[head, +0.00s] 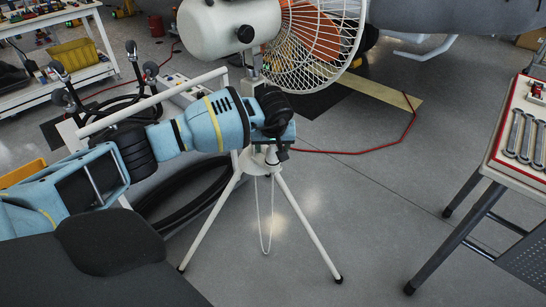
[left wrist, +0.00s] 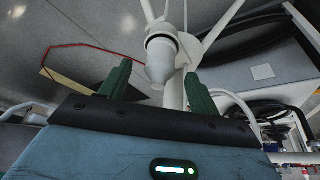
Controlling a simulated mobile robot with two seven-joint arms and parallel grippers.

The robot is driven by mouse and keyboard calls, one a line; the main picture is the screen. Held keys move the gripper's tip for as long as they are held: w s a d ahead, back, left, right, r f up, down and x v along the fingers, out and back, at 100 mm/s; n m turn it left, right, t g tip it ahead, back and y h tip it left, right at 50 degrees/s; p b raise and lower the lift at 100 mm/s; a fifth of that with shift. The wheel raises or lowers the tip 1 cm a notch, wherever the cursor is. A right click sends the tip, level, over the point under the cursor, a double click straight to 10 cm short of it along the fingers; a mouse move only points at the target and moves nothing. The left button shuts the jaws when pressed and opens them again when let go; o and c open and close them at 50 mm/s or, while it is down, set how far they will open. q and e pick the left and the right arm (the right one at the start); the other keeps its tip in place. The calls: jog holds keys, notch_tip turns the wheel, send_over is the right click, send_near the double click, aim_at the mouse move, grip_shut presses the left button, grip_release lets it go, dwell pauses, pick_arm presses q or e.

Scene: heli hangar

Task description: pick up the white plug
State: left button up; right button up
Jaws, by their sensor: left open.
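My left gripper (head: 280,146) is open, beside the top of the white fan tripod (head: 215,225). In the left wrist view its two dark green fingers (left wrist: 158,84) stand apart. A white tapered piece with a rounded tip (left wrist: 159,62) shows between them, at the hub where the tripod legs meet. It may be the white plug, but I cannot tell for sure. I see no finger clearly touching it. In the head view my gripper hides part of the hub. A thin white loop (head: 265,225) hangs below the hub. My right gripper is not in view.
The white fan head (head: 228,28) and wire cage (head: 325,40) stand over my gripper. Black hoses (head: 180,190) lie behind my arm. A red cable (head: 370,150) crosses the floor. A table with wrenches (head: 525,135) stands at the right. The middle right floor is clear.

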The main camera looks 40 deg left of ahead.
pick_arm(q)
jog(key=shift+x, duration=1.35)
jog(key=shift+c, duration=0.4)
jog(key=c, duration=1)
jog(key=shift+r, duration=0.15)
